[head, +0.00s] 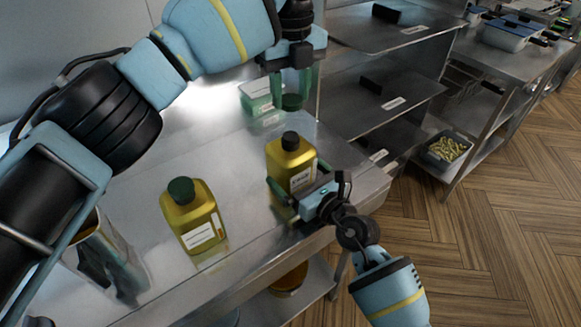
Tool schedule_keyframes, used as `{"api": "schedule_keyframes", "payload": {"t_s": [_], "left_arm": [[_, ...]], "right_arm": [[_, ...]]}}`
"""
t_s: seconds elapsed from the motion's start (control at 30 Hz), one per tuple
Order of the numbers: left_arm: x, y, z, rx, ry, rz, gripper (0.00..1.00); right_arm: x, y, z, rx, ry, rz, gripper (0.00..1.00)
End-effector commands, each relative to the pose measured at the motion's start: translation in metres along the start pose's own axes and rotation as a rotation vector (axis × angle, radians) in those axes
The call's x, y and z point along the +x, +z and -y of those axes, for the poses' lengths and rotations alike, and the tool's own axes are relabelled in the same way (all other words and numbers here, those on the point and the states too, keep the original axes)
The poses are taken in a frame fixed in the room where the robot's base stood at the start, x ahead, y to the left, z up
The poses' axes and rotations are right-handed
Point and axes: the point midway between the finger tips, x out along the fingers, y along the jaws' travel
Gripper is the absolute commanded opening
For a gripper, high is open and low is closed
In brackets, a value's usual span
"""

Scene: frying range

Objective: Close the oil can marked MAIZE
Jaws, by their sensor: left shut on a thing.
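A yellow oil can (283,160) stands upright on the steel table, with a dark top and a white label. The label is too small to read, so I cannot tell which can is MAIZE. My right gripper (297,200) has its fingers around the lower part of this can; whether they press on it is unclear. My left gripper (291,92) points down beyond the can and is shut on a dark green cap (291,102), apart from the can's top. A second yellow can (192,222) with a green cap (182,190) stands to the left.
A small green-and-white container (255,97) sits at the back, close to my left gripper. A shiny metal container (103,255) stands at the left. Steel shelving (385,105) rises behind on the right. The table (250,235) is bare between the two cans.

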Motion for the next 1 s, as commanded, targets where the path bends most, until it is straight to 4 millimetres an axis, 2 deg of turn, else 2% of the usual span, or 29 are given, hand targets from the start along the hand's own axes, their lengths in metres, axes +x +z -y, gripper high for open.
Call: {"api": "schedule_keyframes", "payload": {"t_s": [0.13, 0.43, 0.83, 0.87, 1.0], "left_arm": [[0.0, 0.0, 0.0, 0.0, 0.0, 0.0, 0.19], [0.0, 0.0, 0.0, 0.0, 0.0, 0.0, 0.19], [0.0, 0.0, 0.0, 0.0, 0.0, 0.0, 0.19], [0.0, 0.0, 0.0, 0.0, 0.0, 0.0, 0.19], [0.0076, -0.0001, -0.0001, 0.001, 0.001, -0.002, 0.19]], "right_arm": [[0.0067, 0.0, -0.0004, 0.0, 0.001, 0.0, 1.0], [0.0074, 0.0001, -0.0002, 0.0, 0.0, 0.0, 1.0], [0.0072, 0.0001, 0.0, 0.0, 0.0, 0.0, 0.48], [0.0071, 0.0, 0.0, 0.0, 0.0, 0.0, 0.45], [0.0071, 0.0001, 0.0001, 0.0, 0.0, 0.0, 0.45]]}}
